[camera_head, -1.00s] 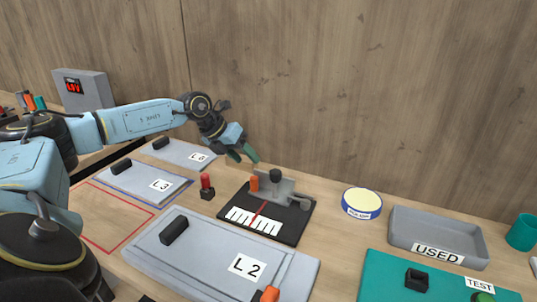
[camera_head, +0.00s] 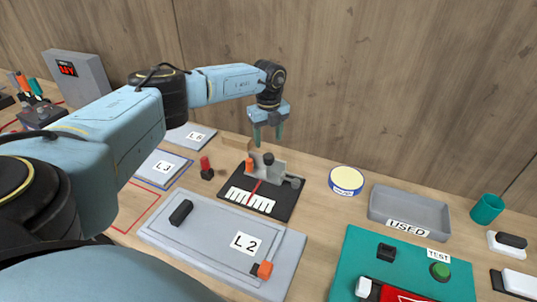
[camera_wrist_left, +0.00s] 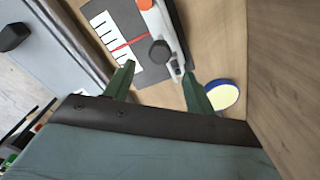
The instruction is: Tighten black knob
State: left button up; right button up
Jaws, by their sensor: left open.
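The black knob (camera_head: 268,158) stands upright on a grey clamp block (camera_head: 279,171) on a black base with a white scale (camera_head: 250,199). An orange knob (camera_head: 250,164) is just left of it. My left gripper (camera_head: 268,138) is open, points down and appears above and behind the black knob, apart from it. In the left wrist view the black knob (camera_wrist_left: 160,53) shows just beyond the gap between the two green fingertips (camera_wrist_left: 159,72), with nothing between them. My right gripper is out of view.
A red-topped peg (camera_head: 206,168) stands left of the base. The L2 panel (camera_head: 210,240) lies in front. A yellow-topped round tin (camera_head: 346,181) and the grey USED tray (camera_head: 409,207) are to the right. The wooden wall (camera_head: 400,90) rises close behind.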

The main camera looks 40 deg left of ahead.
aim_at(268, 155)
pick_arm(q)
notch_tip(268, 155, down, 8)
jog(key=shift+f+b, duration=0.1)
jog(key=shift+b, duration=0.25)
jog(key=c, duration=1)
